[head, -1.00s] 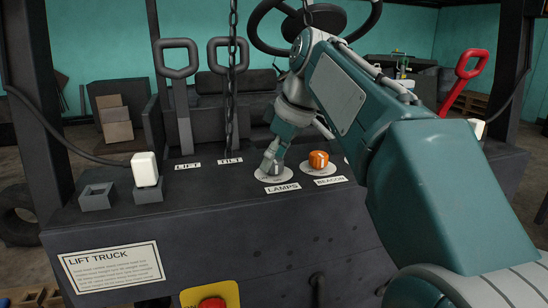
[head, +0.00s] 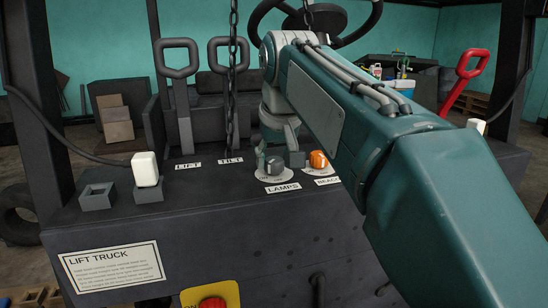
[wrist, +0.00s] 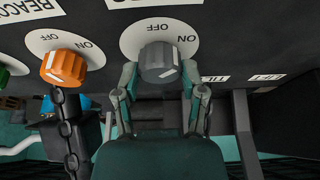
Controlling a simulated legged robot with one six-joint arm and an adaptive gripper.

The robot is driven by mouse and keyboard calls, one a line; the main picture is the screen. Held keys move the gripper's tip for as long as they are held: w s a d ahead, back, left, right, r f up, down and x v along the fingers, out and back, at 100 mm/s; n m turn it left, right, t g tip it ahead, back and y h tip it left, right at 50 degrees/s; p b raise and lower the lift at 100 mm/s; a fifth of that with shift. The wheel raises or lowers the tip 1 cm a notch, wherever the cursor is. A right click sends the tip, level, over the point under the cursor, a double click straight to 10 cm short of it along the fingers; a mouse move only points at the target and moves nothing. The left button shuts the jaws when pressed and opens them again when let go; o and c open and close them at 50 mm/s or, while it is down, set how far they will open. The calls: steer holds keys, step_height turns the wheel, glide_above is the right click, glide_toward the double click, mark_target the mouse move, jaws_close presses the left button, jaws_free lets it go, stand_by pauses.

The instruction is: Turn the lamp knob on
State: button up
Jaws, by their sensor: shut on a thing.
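The lamp knob (head: 274,167) is a dark grey dial on a white disc, behind the LAMPS label on the dark truck panel. In the wrist view the grey knob (wrist: 156,59) sits at the top middle, with OFF and ON printed on its disc. A pale mark shows on its face, but I cannot tell for certain which word it points to. My gripper (head: 281,158) is down at the panel, with one finger on each side of the knob. In the wrist view my gripper (wrist: 160,75) is shut on the knob's sides.
The orange beacon knob (head: 318,160) stands close to the right of the lamp knob. A chain (head: 231,90) hangs to the left, near the lift and tilt levers (head: 178,95). A white block (head: 145,168) stands on the panel's left.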

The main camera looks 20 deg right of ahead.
steer(key=shift+f+m+h, duration=0.2)
steer(key=shift+m+h, duration=0.3)
steer(key=shift+m, duration=1.1)
steer(key=o, duration=1.2)
steer(key=shift+c, duration=0.2)
steer(key=shift+a+r, duration=0.1)
steer(key=v, duration=1.2)
steer(key=shift+a, duration=0.2)
steer(key=shift+w, duration=0.1)
steer(key=s+f+n, duration=0.1)
steer(key=s+f, duration=0.4)
steer(key=f, duration=0.5)
steer(key=s+d+f+n, duration=0.1)
steer(key=s+f, duration=0.4)
steer(key=f, duration=0.6)
steer(key=s+f+n+t+y, duration=0.1)
steer(key=s+f, duration=0.5)
steer(key=f, duration=0.4)
steer(key=shift+d+f, duration=0.3)
steer(key=shift+f, duration=0.1)
